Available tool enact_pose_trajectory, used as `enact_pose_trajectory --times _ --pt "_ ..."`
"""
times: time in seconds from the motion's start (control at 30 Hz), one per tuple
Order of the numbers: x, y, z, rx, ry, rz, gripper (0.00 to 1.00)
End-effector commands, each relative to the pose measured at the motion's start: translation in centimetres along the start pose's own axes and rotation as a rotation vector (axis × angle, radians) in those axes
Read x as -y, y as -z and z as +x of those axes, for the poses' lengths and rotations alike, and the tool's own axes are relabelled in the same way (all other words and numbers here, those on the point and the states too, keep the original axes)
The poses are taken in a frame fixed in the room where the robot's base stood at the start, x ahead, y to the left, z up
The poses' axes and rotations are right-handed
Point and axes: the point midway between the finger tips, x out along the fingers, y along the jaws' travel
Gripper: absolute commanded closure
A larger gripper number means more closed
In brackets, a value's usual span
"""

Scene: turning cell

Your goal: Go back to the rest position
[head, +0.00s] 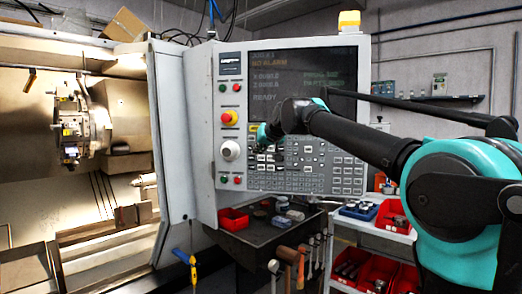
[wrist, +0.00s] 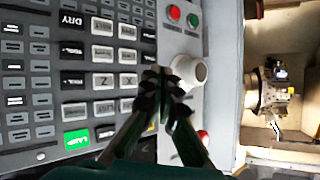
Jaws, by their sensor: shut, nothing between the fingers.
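My gripper (head: 259,143) is in front of the key field of the machine's control panel (head: 203,120), seen small and partly hidden in the head view. In the wrist view my gripper (wrist: 160,76) has its dark fingertips together, with nothing between them. The fingertips appear just left of the white round knob (wrist: 190,73) and overlap its edge. The keypad (wrist: 100,60) fills the left of that view. I cannot tell whether the fingertips touch the panel. My arm reaches in from the right in the head view.
The open lathe chamber with its turret (head: 75,125) is at left. A red emergency button (head: 231,117) sits above the knob. Below the panel are a dark tray with a red bin (head: 233,219), hanging hammers (head: 290,256), and a white cart with red bins (head: 350,263).

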Motion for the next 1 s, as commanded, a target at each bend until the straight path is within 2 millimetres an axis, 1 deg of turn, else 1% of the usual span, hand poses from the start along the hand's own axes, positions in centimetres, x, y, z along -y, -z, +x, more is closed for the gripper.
enact_pose_trajectory --times 0.23,0.3,0.37,0.47,0.57,0.6,0.67,0.7,0.73,0.77,0.8,0.87,0.9,0.97,1.0 --pt "0.0 0.0 0.0 0.000 0.000 0.000 1.00" --pt "-0.2 -0.2 0.1 0.003 -0.002 0.000 1.00" --pt "-0.8 -1.1 0.2 0.011 -0.009 0.001 1.00" --pt "-2.9 -4.1 0.5 0.045 -0.033 0.004 1.00" --pt "-6.2 -9.3 0.7 0.102 -0.073 0.009 1.00" --pt "-7.7 -11.7 0.6 0.128 -0.091 0.014 1.00" --pt "-9.8 -15.4 0.4 0.166 -0.117 0.019 1.00" --pt "-11.0 -17.9 0.2 0.192 -0.134 0.024 1.00" --pt "-11.9 -19.8 -0.1 0.212 -0.147 0.028 1.00" --pt "-12.8 -21.7 -0.4 0.230 -0.160 0.032 1.00" --pt "-13.9 -24.2 -0.8 0.255 -0.176 0.037 1.00" --pt "-15.5 -28.0 -1.6 0.293 -0.201 0.047 1.00" --pt "-16.5 -30.5 -2.2 0.317 -0.218 0.054 1.00" --pt "-17.8 -34.4 -3.2 0.355 -0.242 0.065 1.00" --pt "-18.6 -37.0 -4.0 0.379 -0.258 0.073 1.00"
